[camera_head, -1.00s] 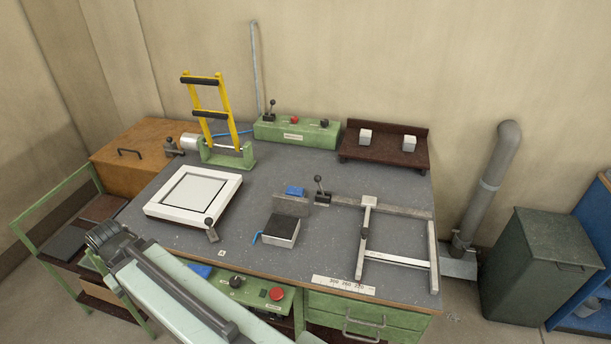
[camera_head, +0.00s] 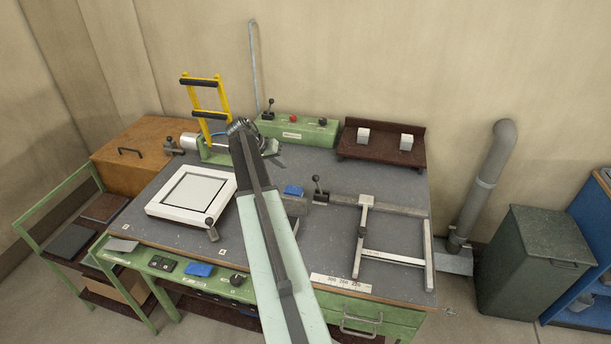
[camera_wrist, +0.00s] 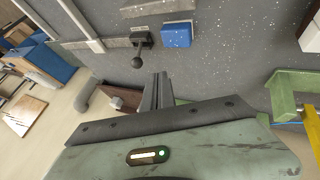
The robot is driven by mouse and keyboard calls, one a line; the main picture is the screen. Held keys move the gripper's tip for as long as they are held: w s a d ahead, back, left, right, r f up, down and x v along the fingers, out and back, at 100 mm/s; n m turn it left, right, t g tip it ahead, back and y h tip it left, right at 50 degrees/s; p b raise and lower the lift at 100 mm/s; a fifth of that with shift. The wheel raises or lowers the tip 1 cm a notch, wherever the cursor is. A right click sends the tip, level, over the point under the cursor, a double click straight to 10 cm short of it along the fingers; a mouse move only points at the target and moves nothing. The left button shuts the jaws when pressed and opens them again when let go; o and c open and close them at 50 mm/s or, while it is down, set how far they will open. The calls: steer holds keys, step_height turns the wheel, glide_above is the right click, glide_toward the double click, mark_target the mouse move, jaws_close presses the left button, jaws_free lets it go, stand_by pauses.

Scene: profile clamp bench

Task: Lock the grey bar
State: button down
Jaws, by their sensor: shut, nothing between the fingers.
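A long grey bar (camera_head: 395,207) lies on the bench, running right from a black-knobbed lever (camera_head: 318,190) into a pale metal frame (camera_head: 392,258). In the wrist view the lever (camera_wrist: 137,60) leans toward the camera, with part of the grey bar (camera_wrist: 108,44) to its left. I cannot tell whether the lever clamps the bar. My gripper (camera_head: 276,158) is over the back middle of the bench, left of the lever and apart from it. In the wrist view my gripper's fingers (camera_wrist: 160,92) are shut and empty, just below the lever knob. My arm partly hides the grey block behind it.
A blue block (camera_head: 293,190) sits beside the lever; it also shows in the wrist view (camera_wrist: 176,35). A yellow-handled green fixture (camera_head: 215,155) and a green control box (camera_head: 298,132) stand behind. A white square plate (camera_head: 190,195) lies left, a brown rack (camera_head: 385,155) back right.

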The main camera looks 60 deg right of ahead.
mark_target(318, 185)
steer(key=b+x, duration=0.4)
steer(key=x, duration=0.1)
steer(key=b+x, duration=0.5)
steer(key=shift+f, duration=0.55)
steer(key=s, duration=0.1)
steer(key=s+d, duration=0.1)
steer(key=s+r+p, duration=0.1)
steer(key=shift+s+d, duration=0.25)
steer(key=shift+d, duration=0.05)
